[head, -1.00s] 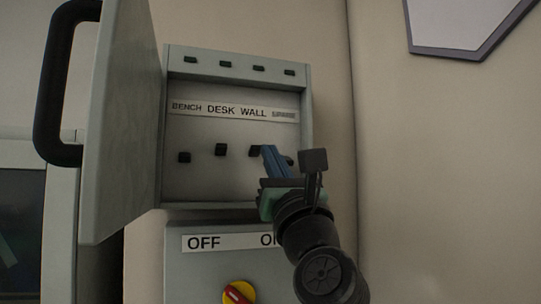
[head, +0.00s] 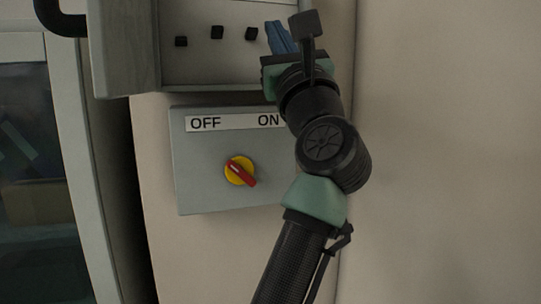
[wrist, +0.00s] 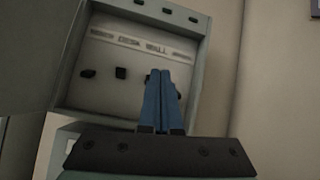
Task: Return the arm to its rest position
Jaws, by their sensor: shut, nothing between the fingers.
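My gripper (head: 279,36) has its two blue fingers shut together with nothing between them. In the head view it is at the top, raised in front of the lower right of an open grey switch box (head: 200,68). In the wrist view my gripper (wrist: 159,85) points at the box's lower row of black switches, and its fingers partly cover one at the right. I cannot tell whether the fingertips touch it. My arm is stretched upward, in front of the right edge of the lower box.
Below is a grey box (head: 215,200) marked OFF and ON with a red and yellow rotary switch (head: 241,171). A glass-fronted cabinet (head: 65,60) stands at left. Right of my arm is bare wall.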

